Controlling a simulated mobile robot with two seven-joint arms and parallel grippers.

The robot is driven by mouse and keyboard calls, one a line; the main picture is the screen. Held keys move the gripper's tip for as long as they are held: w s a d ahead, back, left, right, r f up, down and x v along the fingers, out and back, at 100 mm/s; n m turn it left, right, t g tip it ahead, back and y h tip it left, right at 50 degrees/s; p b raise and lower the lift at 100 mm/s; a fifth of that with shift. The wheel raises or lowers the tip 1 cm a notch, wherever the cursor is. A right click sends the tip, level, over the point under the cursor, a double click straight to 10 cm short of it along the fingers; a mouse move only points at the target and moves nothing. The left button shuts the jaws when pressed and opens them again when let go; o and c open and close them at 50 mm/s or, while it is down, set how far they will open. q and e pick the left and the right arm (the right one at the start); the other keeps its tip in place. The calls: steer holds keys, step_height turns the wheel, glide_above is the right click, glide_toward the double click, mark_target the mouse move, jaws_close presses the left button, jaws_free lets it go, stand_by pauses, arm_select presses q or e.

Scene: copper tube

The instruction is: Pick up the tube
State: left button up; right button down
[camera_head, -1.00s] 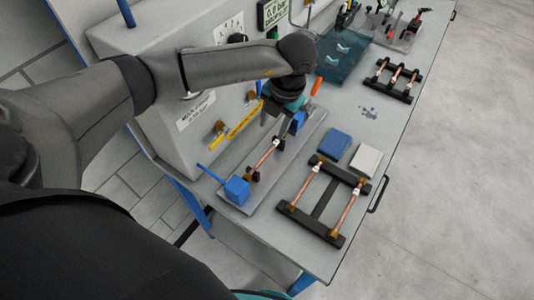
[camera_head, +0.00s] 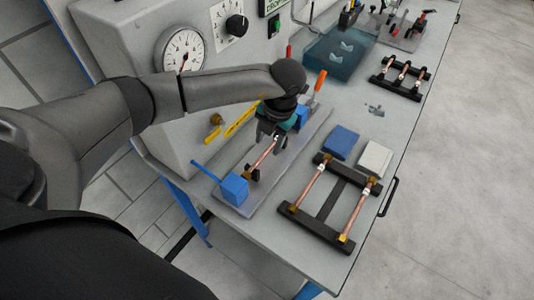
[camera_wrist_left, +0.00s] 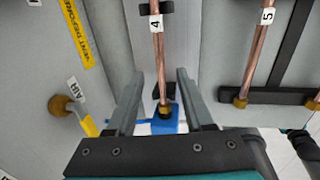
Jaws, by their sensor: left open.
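A copper tube labelled 4 (camera_head: 262,158) lies in a grey fixture plate (camera_head: 270,184) between two blue blocks, the near one (camera_head: 235,188) and the far one (camera_head: 301,117). My left gripper (camera_head: 272,138) is open over the tube's far part. In the left wrist view the tube (camera_wrist_left: 159,60) runs between the two spread fingers, with a brass fitting (camera_wrist_left: 165,111) at its end. I cannot tell how far the fingers reach down beside it. A small teal and dark piece at that view's right edge may be my right gripper; its fingers do not show clearly.
A black rack (camera_head: 337,198) with two copper tubes stands right of the fixture. Blue (camera_head: 341,142) and white (camera_head: 375,158) pads lie behind it. A grey panel box with a gauge (camera_head: 183,52) and yellow-handled valves (camera_head: 213,135) borders the left. Another rack (camera_head: 400,78) is farther back.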

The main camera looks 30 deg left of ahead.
mark_target(266, 153)
arm_select(q)
steer(key=f, duration=0.1)
steer(key=f+b, duration=0.2)
steer(key=f, duration=0.1)
steer(key=shift+a, duration=0.3)
steer(key=shift+r, duration=0.15)
steer(key=shift+c, duration=0.2)
jaws_close()
